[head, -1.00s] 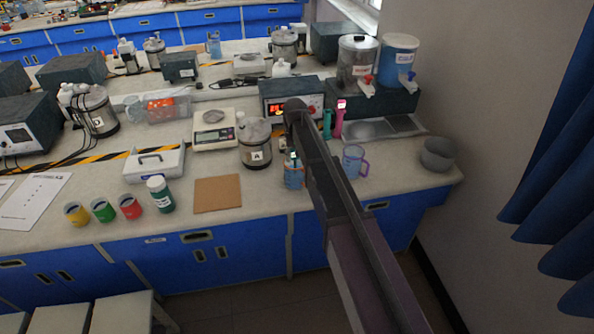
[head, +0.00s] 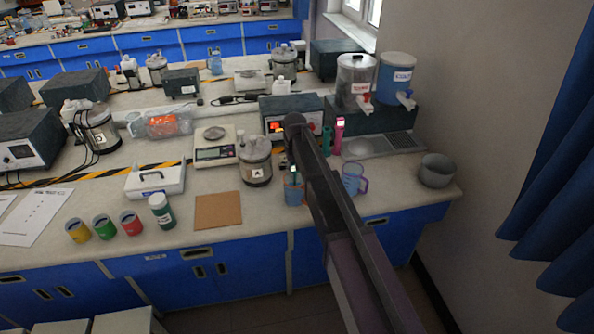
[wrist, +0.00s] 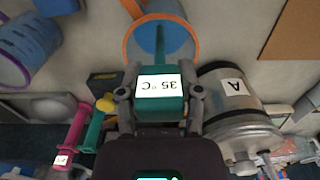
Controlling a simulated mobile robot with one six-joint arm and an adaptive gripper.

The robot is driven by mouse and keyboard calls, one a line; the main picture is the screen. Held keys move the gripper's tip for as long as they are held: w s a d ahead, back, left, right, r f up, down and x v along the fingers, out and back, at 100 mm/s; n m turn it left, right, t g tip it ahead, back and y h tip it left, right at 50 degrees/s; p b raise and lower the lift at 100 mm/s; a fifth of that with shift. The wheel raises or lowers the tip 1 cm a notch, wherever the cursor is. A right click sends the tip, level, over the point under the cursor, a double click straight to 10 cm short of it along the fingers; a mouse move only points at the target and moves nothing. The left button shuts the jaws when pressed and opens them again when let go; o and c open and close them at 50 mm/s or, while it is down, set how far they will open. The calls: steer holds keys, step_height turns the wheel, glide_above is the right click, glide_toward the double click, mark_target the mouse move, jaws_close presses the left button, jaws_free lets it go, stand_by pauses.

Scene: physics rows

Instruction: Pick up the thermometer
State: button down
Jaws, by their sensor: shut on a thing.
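The thermometer has a teal body with a white "35 °C" display, upside down in the wrist view (wrist: 160,92). My gripper (wrist: 159,100) is shut on this body, one finger on each side. Its teal stem points into a blue cup with an orange rim (wrist: 188,40). In the head view the thermometer (head: 293,172) shows as a small dark-green top above the cup (head: 293,194) near the counter's front edge. I cannot tell whether the stem touches the cup's bottom. In the head view my arm hides the gripper.
A steel pot marked A (head: 256,163) stands close to the left of the cup. A blue-purple mug (head: 354,181) stands to its right. Pink (head: 339,135) and green (head: 327,141) upright items stand behind. A brown board (head: 218,211) lies at left.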

steer(key=shift+r+p, duration=3.75)
steer(key=shift+r, duration=0.35)
steer(key=shift+s+r+p, duration=0.1)
steer(key=shift+r+p, duration=2.05)
steer(key=shift+p, duration=0.05)
steer(key=shift+a, duration=0.1)
